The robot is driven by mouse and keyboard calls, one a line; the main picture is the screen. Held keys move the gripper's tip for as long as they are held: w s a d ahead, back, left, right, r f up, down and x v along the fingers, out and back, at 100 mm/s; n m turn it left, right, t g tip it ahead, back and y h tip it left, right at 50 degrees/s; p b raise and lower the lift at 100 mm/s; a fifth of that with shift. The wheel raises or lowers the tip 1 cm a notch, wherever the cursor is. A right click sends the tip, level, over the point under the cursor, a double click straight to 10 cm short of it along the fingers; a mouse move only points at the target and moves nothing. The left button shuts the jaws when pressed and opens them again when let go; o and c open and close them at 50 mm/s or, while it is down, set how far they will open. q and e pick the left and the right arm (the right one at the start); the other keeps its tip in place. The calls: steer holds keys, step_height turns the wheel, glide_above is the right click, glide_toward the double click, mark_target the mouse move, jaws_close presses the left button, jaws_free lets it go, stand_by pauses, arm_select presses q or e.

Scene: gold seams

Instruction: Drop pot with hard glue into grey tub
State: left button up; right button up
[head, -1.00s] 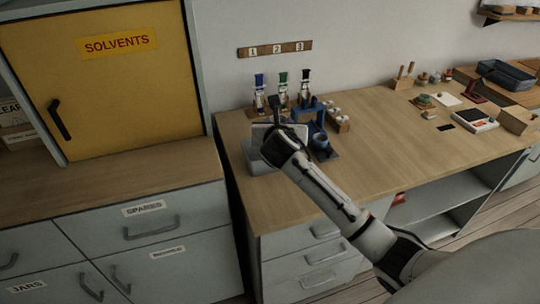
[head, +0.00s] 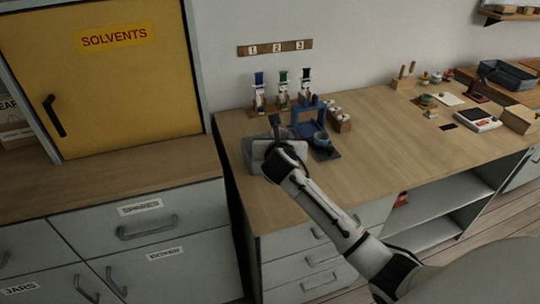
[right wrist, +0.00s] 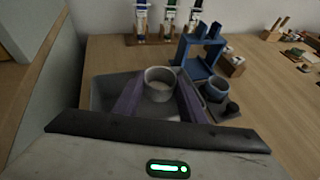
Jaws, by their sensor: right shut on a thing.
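A small whitish pot (right wrist: 159,83) with pale grey contents sits between the two fingers of my right gripper (right wrist: 160,97) in the right wrist view. The gripper is shut on it, and the pot looks upright. The grey tub (right wrist: 99,93) lies below and around the fingers in that view, so the pot appears over it. Whether the pot touches the tub's floor cannot be told. In the head view my right gripper (head: 277,141) covers much of the tub (head: 250,158) at the bench's left end, and the pot is hidden. My left gripper is not in view.
A blue stand (head: 309,118) and a blue cup (head: 321,140) on a dark mat are close on the right. Several coloured-topped bottles (head: 283,90) stand behind, under a numbered strip (head: 275,49). The bench's middle (head: 390,150) is clear.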

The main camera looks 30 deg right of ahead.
steer(key=o, duration=1.1)
steer(key=p+v, duration=0.1)
steer(key=v, duration=0.9)
steer(key=shift+s+a, duration=0.1)
